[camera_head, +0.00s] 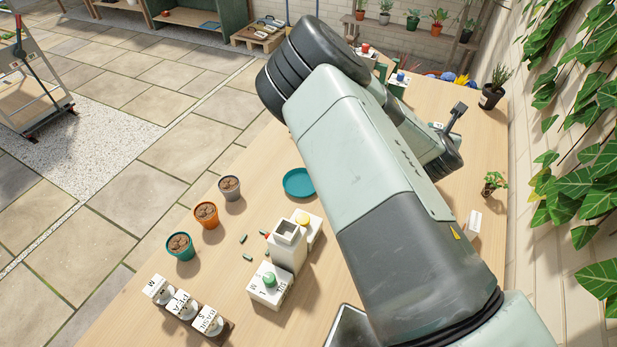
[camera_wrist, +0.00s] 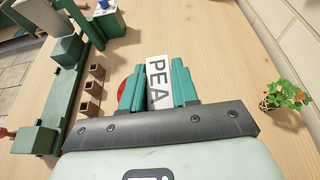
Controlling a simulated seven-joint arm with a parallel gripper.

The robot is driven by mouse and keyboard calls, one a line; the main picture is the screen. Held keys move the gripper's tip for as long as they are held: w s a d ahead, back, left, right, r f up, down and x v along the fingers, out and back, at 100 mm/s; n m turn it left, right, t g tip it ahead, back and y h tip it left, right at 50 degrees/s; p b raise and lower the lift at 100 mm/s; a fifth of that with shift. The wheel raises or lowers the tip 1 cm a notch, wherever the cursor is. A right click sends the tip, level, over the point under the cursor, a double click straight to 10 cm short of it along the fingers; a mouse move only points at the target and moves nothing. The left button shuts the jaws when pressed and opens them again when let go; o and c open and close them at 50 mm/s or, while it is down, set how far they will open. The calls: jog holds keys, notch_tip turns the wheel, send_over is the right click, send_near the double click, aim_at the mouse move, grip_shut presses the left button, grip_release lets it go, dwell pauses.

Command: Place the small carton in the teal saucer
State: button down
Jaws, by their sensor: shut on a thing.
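The teal saucer (camera_head: 299,183) lies empty on the wooden table, left of my arm in the head view. My gripper (camera_wrist: 160,88) has teal fingers shut on a white box lettered PEA (camera_wrist: 158,80), which looks like a small carton. The gripper and this box are hidden behind my arm in the head view. Another small white box (camera_head: 473,225) stands on the table to the right of my arm. The saucer does not show in the wrist view.
Three small pots (camera_head: 206,215) and a white dispenser-like block (camera_head: 288,247) stand left of my arm. A small leafy plant (camera_wrist: 285,95) is at right in the wrist view. A red object (camera_wrist: 125,92) is partly hidden behind the left finger. Bare table surrounds most of the saucer.

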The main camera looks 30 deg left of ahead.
jog(key=s+a+r+n+g+y, duration=0.1)
jog(key=s+a+n+y, duration=0.2)
jog(key=a, duration=0.6)
jog(key=s+a+n+y, duration=0.15)
jog(key=s+a, duration=0.25)
jog(key=a, duration=0.5)
jog(key=n+g+y, duration=0.3)
jog(key=n+y, duration=0.1)
jog(key=y, duration=0.1)
send_over(292, 181)
notch_tip(292, 181, down, 4)
jog(key=shift+f, duration=2.3)
jog(key=shift+f, duration=0.1)
jog(key=shift+f, duration=0.4)
jog(key=c, duration=0.8)
grip_release()
jog(key=shift+c, duration=0.2)
